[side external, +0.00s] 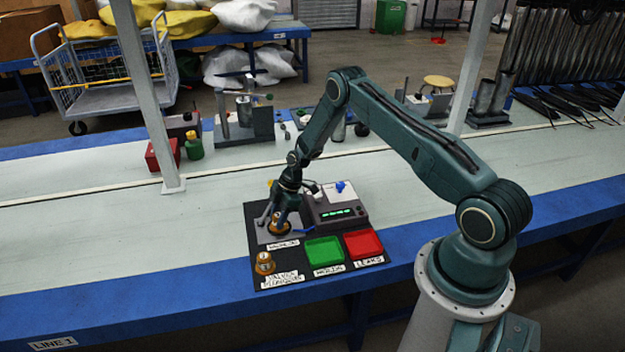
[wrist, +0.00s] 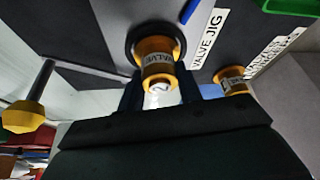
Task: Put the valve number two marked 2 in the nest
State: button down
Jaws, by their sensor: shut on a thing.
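The valve marked 2 (wrist: 158,66) is a brass-orange cylinder with a pale label band and a white end bearing a 2. My gripper (wrist: 160,92) is shut on it, one finger on each side. In the side view my gripper (side external: 280,217) points down over the valve jig (side external: 265,235). The nest (wrist: 132,42) shows as a dark round ring around the valve's far end. The valve is lined up with the ring, but I cannot tell whether it is fully seated.
Another brass valve (side external: 264,263) stands on the dark mat near its front left corner. A green tray (side external: 325,250), a red tray (side external: 364,244) and a grey tester with a lit display (side external: 336,209) are to the right. A yellow-knobbed lever (wrist: 24,116) stands beside the jig.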

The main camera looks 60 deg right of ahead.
jog(key=c, duration=0.9)
grip_release()
jog(key=shift+f, duration=0.15)
jog(key=shift+c, duration=0.2)
jog(key=v, duration=1.2)
